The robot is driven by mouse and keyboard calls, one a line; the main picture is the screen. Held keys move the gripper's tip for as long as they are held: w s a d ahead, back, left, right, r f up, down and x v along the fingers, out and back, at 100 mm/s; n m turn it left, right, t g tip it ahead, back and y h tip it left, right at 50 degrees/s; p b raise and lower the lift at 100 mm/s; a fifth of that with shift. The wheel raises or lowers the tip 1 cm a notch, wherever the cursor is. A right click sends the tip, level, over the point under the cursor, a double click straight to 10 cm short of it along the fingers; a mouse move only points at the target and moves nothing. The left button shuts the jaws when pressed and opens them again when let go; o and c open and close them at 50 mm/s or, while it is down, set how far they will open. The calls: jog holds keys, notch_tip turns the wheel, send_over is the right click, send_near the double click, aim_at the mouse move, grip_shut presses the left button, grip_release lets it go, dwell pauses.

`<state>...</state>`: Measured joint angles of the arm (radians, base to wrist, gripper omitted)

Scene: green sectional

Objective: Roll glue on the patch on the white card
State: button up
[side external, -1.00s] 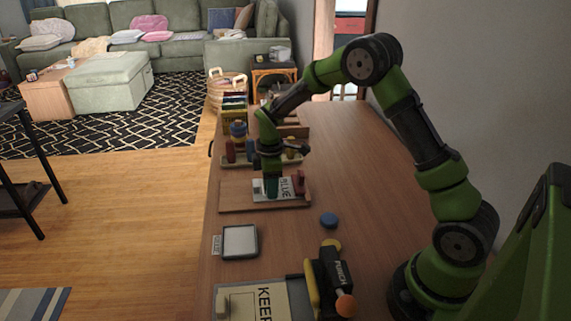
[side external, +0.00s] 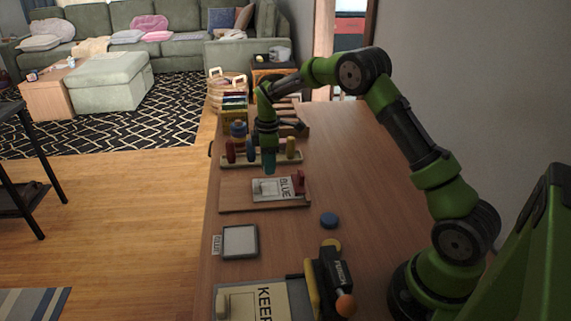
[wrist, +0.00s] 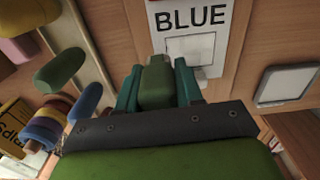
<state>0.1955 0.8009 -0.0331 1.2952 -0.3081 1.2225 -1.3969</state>
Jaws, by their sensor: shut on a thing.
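In the wrist view the card (wrist: 158,48) shows a pale square patch (wrist: 188,46) below the word. My gripper (side external: 269,163) is raised above the table, behind the card and in front of the peg rack. In the wrist view my gripper (wrist: 158,78) is shut on a green block-like piece (wrist: 157,85) between its teal fingers. A shallow grey tray (side external: 257,241) with a small label stands front left of the board.
A rack (side external: 228,162) with coloured upright pieces stands behind the board. A blue disc (side external: 329,220), a yellow-black punch (side external: 335,275) and a board marked KEEP (side external: 265,300) lie nearer the front. The table's right middle is clear.

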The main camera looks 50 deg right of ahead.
jog(key=shift+r, duration=2.75)
